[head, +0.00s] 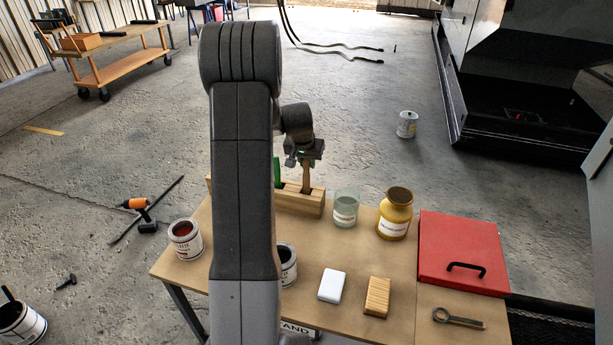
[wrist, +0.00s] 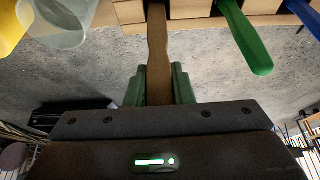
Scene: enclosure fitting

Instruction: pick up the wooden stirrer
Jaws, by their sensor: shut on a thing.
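The wooden stirrer (head: 306,178) stands upright at the wooden block holder (head: 298,203) at the back of the table; its lower end is hidden in the block. In the wrist view the brown stirrer (wrist: 157,48) runs from the block down between the green fingers. My gripper (head: 305,155) is shut on the upper part of the stirrer, above the block. It also shows in the wrist view (wrist: 158,85). A green-handled tool (head: 277,171) stands in the same block, and its handle (wrist: 245,38) is beside the stirrer in the wrist view.
A glass jar (head: 345,207) and a yellow bottle (head: 395,213) stand right of the block. My arm hides part of the table.

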